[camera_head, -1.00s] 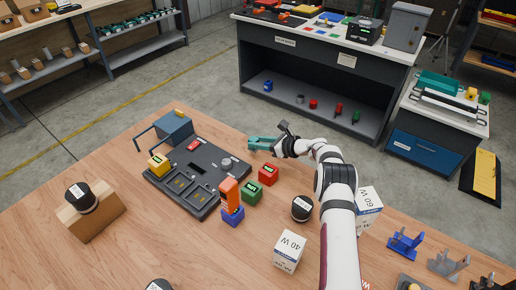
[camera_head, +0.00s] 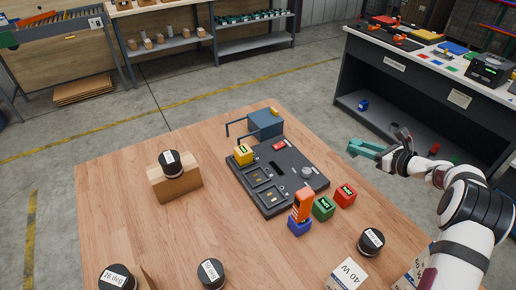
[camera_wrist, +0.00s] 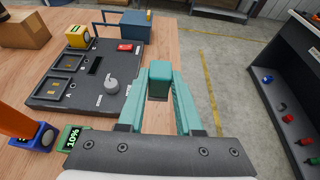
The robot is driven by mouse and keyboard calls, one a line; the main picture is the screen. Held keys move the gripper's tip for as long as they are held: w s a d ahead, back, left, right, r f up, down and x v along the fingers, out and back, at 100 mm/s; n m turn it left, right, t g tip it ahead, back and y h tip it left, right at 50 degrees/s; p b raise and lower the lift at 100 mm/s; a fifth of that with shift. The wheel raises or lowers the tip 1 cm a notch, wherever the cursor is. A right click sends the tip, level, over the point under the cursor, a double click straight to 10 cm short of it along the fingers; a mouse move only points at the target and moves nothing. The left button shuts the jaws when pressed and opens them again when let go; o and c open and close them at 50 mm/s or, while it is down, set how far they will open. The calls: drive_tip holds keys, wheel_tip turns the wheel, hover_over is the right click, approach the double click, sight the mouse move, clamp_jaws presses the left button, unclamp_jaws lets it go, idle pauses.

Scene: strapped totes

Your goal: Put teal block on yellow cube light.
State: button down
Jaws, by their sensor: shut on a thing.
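The teal block (camera_wrist: 160,76) is held between the tips of my gripper's teal fingers (camera_wrist: 160,92) in the wrist view. In the head view my gripper (camera_head: 362,147) is beyond the table's right edge, and the block is hard to tell from the fingers. The yellow cube light (camera_head: 243,155) sits at the far left corner of the dark control panel (camera_head: 290,199); it also shows at upper left in the wrist view (camera_wrist: 79,38). The cube's visible top looks bare. My gripper is right of the panel, apart from the cube.
A blue box with a handle (camera_head: 266,122) stands behind the panel. Red (camera_head: 345,196), green (camera_head: 323,209) and blue (camera_head: 299,227) cubes stand at its right, with an orange block (camera_head: 303,206) on the blue one.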

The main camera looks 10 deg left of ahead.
drive_tip(key=s+a+r, duration=0.1)
drive_tip(key=a+r, duration=0.2)
drive_tip(key=a, duration=0.8)
drive_tip(key=s+a+r, duration=0.1)
drive_tip(key=a+r, duration=0.2)
drive_tip(key=a, duration=0.9)
hover_over(246, 153)
wheel_tip(246, 153, down, 7)
drive_tip(key=shift+s+d+r, duration=0.1)
drive_tip(key=shift+s, duration=0.05)
wheel_tip(246, 153, down, 4)
drive_tip(key=c, duration=0.6)
unclamp_jaws()
